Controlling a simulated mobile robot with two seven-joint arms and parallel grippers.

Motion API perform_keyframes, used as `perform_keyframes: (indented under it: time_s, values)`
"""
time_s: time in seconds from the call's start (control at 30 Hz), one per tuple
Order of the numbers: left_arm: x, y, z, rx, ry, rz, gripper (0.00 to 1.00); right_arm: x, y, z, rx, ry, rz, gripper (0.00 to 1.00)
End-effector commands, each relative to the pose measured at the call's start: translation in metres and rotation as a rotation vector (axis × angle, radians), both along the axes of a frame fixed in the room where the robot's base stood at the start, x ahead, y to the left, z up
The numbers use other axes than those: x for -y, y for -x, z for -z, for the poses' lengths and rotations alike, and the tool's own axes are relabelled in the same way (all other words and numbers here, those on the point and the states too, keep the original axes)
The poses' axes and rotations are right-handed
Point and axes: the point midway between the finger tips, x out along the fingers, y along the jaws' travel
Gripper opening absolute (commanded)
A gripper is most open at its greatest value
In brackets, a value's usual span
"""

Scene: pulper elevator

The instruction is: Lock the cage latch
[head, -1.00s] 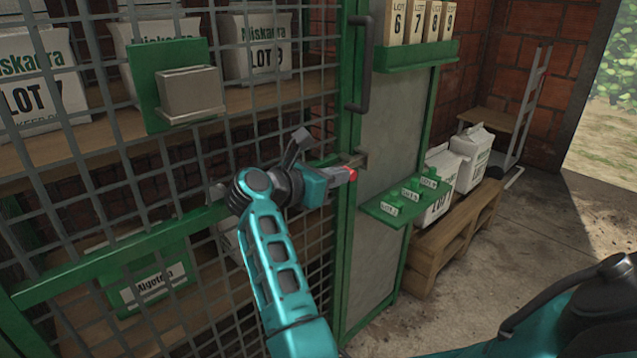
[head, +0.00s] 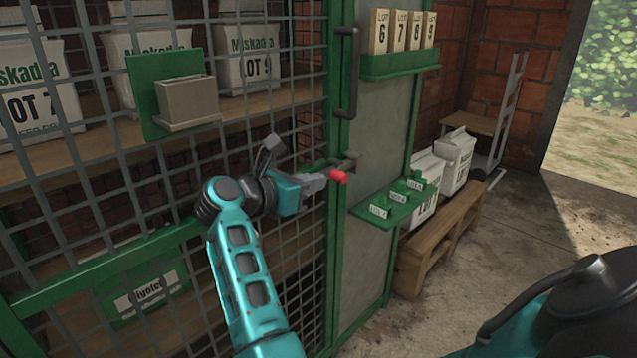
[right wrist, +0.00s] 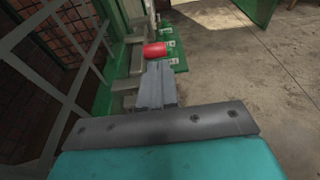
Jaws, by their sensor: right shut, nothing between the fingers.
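The cage latch is a grey bolt (head: 346,162) with a red knob (head: 339,177) at the green door edge, below the dark vertical handle (head: 347,72). The mesh cage door (head: 120,262) fills the left of the head view. My right gripper (head: 324,181) is shut and empty, its fingertips just left of the red knob. In the right wrist view the red knob (right wrist: 155,50) lies just beyond the closed fingers (right wrist: 155,84). I cannot tell whether they touch. How far the bolt reaches into its keeper is unclear. My left gripper is not in view.
A green shelf with small LOT blocks (head: 398,196) juts out right of the latch. A upper rack (head: 400,66) holds LOT tags. A wooden pallet (head: 440,240) with white sacks stands behind. A grey box (head: 187,100) hangs on the mesh. Concrete floor at right is clear.

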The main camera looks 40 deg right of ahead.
Motion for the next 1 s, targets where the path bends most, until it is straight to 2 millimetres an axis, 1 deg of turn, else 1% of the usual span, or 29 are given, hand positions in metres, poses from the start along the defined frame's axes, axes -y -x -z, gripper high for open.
perform_keyframes:
  time_s: [0.03, 0.2, 0.3, 0.4, 0.6, 1.0]
  values:
    - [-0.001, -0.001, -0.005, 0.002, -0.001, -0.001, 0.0, -0.017, -0.001, -0.005, 0.002, -0.006, -0.01, 0.0]
    - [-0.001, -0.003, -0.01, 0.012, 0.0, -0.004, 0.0, -0.054, 0.002, -0.013, 0.0, -0.003, -0.008, 0.0]
    - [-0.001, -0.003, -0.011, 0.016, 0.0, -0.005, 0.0, -0.07, 0.004, -0.017, 0.0, -0.002, -0.007, 0.0]
    - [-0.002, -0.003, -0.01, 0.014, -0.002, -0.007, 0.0, -0.081, 0.005, -0.019, 0.001, -0.001, -0.006, 0.0]
    - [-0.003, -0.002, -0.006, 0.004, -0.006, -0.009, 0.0, -0.09, 0.006, -0.021, 0.001, -0.002, -0.005, 0.0]
    - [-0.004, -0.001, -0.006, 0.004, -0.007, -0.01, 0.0, -0.09, 0.006, -0.02, 0.001, -0.002, -0.006, 0.0]
